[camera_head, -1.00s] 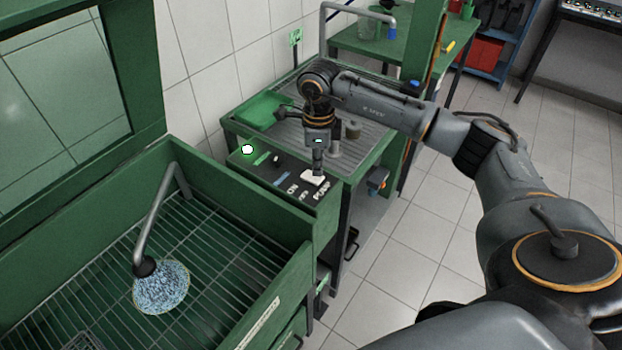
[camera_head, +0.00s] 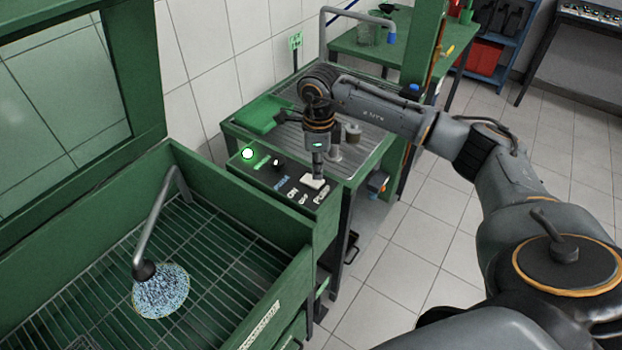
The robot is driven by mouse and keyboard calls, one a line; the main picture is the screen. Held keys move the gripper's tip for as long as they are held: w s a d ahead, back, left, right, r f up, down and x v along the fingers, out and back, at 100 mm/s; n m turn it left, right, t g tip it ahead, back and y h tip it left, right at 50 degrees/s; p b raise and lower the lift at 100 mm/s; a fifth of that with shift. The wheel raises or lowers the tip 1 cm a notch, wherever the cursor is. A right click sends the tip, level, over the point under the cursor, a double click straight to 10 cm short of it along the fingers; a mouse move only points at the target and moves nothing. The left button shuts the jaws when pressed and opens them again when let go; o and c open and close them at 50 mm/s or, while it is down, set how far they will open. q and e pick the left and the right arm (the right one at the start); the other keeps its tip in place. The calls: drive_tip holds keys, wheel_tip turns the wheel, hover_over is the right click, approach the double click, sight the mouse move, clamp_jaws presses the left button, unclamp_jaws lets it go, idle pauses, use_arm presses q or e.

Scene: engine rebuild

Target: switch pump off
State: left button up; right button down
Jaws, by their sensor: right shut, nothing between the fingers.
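The pump switch is a white rocker (camera_head: 314,182) on a dark control panel (camera_head: 262,184) on the green wash station, beside the labels ON, OFF and PUMP. My right gripper (camera_head: 317,175) is shut and points down, its tip at the rocker; I cannot tell whether it touches. My left gripper is not in view.
The green basin wall (camera_head: 232,195) stands left of and below the panel. A ribbed worktop (camera_head: 379,146) with a green tray (camera_head: 263,113) and small metal parts (camera_head: 353,133) lies just behind it. Open tiled floor (camera_head: 408,246) is at the right.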

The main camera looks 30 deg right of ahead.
sight(317, 182)
drive_tip(key=shift+f+b, duration=0.85)
drive_tip(key=shift+f, duration=0.25)
idle(0.6)
drive_tip(key=shift+r, duration=0.1)
drive_tip(key=shift+r+p, duration=2.1)
drive_tip(key=shift+r, duration=1.35)
